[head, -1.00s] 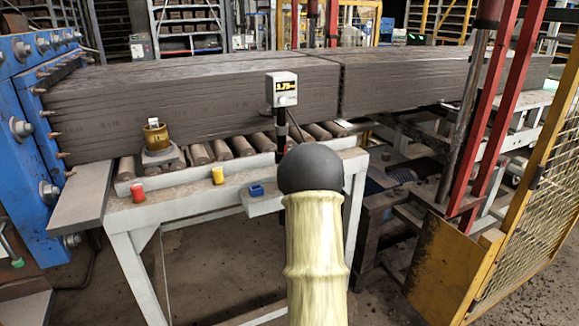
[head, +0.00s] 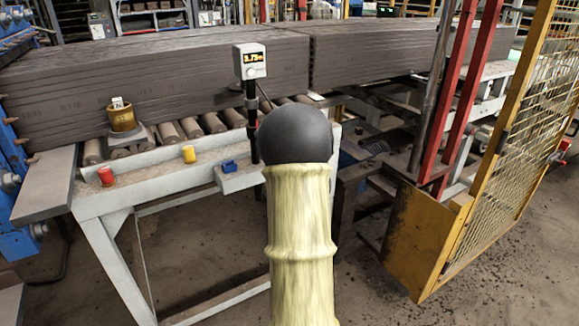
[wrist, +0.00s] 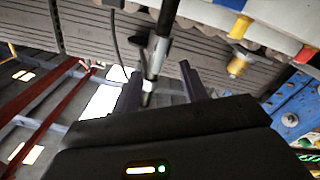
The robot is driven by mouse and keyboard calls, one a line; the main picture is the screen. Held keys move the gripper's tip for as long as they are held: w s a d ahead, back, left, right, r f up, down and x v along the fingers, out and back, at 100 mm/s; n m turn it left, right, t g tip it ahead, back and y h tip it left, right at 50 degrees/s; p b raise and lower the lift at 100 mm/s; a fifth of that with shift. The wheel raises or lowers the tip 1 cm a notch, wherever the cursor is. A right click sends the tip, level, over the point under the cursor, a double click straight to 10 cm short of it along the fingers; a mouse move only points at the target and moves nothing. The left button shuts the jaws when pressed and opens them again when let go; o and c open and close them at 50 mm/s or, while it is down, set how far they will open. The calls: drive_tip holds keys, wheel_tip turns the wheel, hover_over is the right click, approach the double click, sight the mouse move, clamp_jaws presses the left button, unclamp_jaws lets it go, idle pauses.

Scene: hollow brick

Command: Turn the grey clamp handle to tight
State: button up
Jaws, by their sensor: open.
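A roller table (head: 88,200) carries long brown clay blocks (head: 170,70). On it are a display (head: 250,62), a brass cup (head: 122,118), red (head: 105,176) and yellow (head: 189,154) buttons and a blue piece (head: 229,167). A yellow mesh guard (head: 520,130) stands right.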

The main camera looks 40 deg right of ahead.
drive_tip(key=b+v, duration=0.1)
drive_tip(key=v, duration=0.8)
drive_tip(key=shift+s+a, duration=0.15)
